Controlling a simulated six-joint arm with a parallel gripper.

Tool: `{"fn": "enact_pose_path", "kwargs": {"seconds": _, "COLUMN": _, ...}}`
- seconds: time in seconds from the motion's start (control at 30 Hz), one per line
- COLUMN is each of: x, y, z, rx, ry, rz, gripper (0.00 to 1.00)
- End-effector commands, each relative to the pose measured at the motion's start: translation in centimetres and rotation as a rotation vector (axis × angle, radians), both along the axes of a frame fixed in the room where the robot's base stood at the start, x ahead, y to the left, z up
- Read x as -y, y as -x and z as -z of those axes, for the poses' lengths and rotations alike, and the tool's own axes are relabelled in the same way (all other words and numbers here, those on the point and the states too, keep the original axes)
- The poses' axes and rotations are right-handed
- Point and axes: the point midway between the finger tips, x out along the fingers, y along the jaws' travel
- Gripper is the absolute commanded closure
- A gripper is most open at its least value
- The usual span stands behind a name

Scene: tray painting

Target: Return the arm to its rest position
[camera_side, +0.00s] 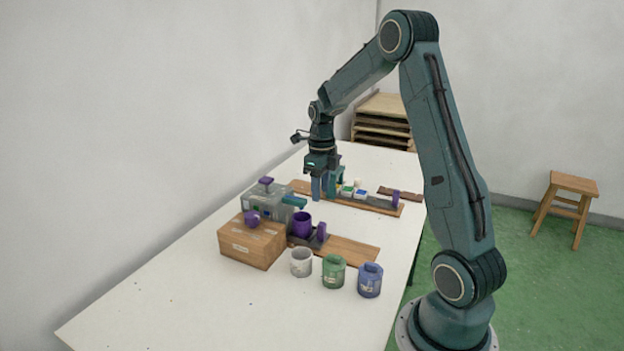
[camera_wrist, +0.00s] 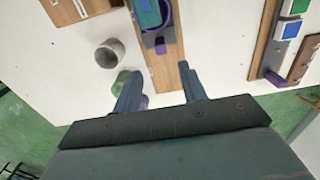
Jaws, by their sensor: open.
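My gripper (camera_side: 325,190) is open with nothing between its fingers. In the side view it hangs pointing down above the table, by the left part of the far wooden board (camera_side: 376,206). In the wrist view its two fingers (camera_wrist: 162,92) are spread apart, with the near wooden board (camera_wrist: 164,72) seen beyond them. My arm is raised and bent, reaching left over the table from its base at the right.
A purple cup (camera_side: 302,226) stands by the near board, beside a cardboard box (camera_side: 251,242) and a grey machine (camera_side: 262,203). White (camera_side: 301,263), green (camera_side: 333,272) and blue (camera_side: 370,281) jars stand in front. Coloured blocks (camera_side: 354,192) sit at the far board. The table's front left is mostly clear.

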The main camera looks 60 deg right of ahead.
Motion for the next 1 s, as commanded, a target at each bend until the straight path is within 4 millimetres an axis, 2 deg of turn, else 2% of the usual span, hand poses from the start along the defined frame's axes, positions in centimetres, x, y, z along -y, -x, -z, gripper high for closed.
{"fn": "enact_pose_path", "kwargs": {"seconds": 0.17, "x": -0.5, "y": 0.0, "z": -0.5, "rx": 0.006, "ry": 0.004, "rz": -0.039, "gripper": 0.58}}
{"fn": "enact_pose_path", "kwargs": {"seconds": 0.37, "x": -2.5, "y": 0.0, "z": -2.6, "rx": 0.029, "ry": 0.025, "rz": -0.221, "gripper": 0.58}}
{"fn": "enact_pose_path", "kwargs": {"seconds": 0.67, "x": -8.1, "y": 1.3, "z": -7.6, "rx": 0.081, "ry": 0.092, "rz": -0.728, "gripper": 0.58}}
{"fn": "enact_pose_path", "kwargs": {"seconds": 1.0, "x": -14.4, "y": 4.4, "z": -12.0, "rx": 0.119, "ry": 0.202, "rz": -1.34, "gripper": 0.58}}
